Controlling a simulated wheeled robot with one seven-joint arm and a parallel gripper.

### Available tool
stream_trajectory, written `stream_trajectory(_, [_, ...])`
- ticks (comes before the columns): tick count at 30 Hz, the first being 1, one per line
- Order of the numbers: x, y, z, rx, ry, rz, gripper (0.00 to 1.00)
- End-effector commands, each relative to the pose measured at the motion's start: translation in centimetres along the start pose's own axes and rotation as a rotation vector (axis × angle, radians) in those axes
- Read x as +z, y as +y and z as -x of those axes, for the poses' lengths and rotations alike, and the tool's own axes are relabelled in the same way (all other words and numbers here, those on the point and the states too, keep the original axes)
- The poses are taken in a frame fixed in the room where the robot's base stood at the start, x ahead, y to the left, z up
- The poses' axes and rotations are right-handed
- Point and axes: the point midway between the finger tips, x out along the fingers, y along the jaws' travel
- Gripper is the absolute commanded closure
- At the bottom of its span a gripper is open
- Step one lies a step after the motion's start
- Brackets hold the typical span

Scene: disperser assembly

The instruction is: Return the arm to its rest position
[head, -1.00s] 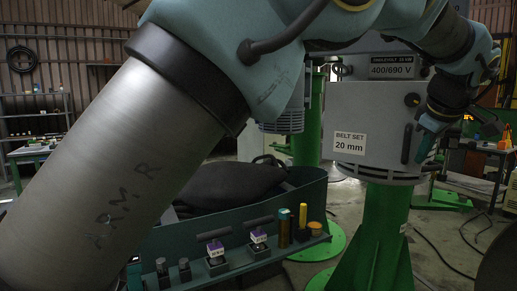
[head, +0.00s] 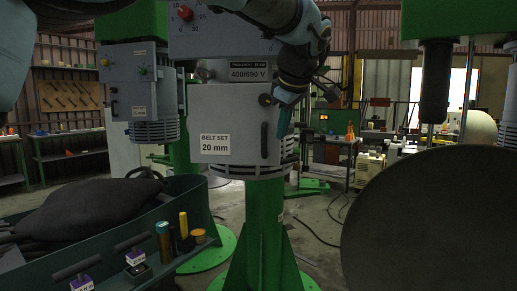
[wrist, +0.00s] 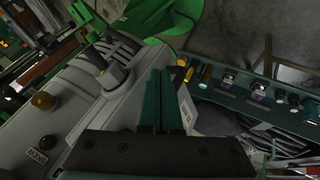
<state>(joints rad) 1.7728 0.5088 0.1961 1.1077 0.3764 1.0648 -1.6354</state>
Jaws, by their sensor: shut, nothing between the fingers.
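My arm reaches in from the top of the head view. My gripper (head: 284,124) is shut and empty, its teal fingers pointing down in front of the right side of the grey cabinet (head: 232,110) labelled "BELT SET 20 mm". I cannot tell whether the fingers touch the cabinet; they seem apart. In the wrist view the dark green fingers of my gripper (wrist: 157,100) lie side by side, with the grey machine housing to their left and below.
A dark green tray (head: 100,255) holds a black bag (head: 95,205), small purple-labelled parts, and orange and yellow cylinders (head: 184,224). A large dark disc (head: 425,220) stands at right. Another grey machine (head: 140,85) stands behind at left. Floor shows between post and disc.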

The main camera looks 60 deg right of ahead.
Motion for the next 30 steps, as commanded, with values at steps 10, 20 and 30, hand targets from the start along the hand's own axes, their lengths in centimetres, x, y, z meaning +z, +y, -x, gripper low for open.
stream_trajectory(10, [0.2, -0.4, 4.8, -0.011, -0.003, -0.001, 1.00])
stream_trajectory(20, [0.1, -0.5, 5.2, -0.016, -0.003, -0.001, 1.00])
stream_trajectory(30, [-10.2, -9.1, -2.5, -0.147, -0.015, -0.050, 1.00])
